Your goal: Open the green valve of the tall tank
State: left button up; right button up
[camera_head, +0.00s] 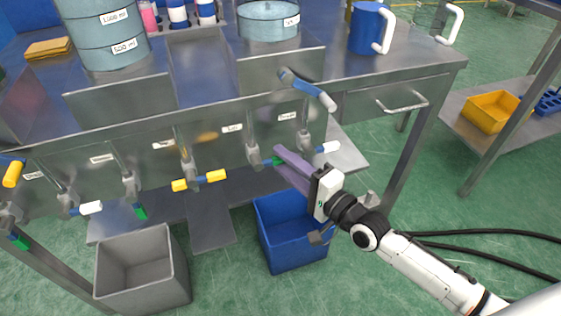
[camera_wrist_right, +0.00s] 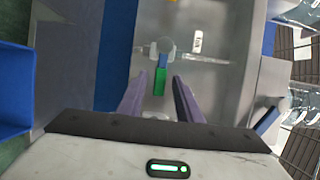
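The tall tank (camera_head: 104,38) is a blue-grey cylinder with volume labels on the bench at the upper left. A green valve handle (camera_head: 275,161) hangs under the bench front, at the fingertips of my right gripper (camera_head: 279,155). In the right wrist view this green handle (camera_wrist_right: 159,82) lies ahead, in the gap between the two purple fingers of the gripper (camera_wrist_right: 157,90). The fingers are apart and do not visibly touch it. My left gripper is not in view.
White (camera_head: 327,148) and yellow (camera_head: 200,181) valve handles hang along the bench front. A blue bin (camera_head: 290,228) and a grey bin (camera_head: 145,270) stand below. A large blue-white handle (camera_head: 308,90) is above my gripper.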

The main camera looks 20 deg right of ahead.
jog(key=shift+x, duration=0.85)
grip_shut()
jog(key=shift+f, duration=0.1)
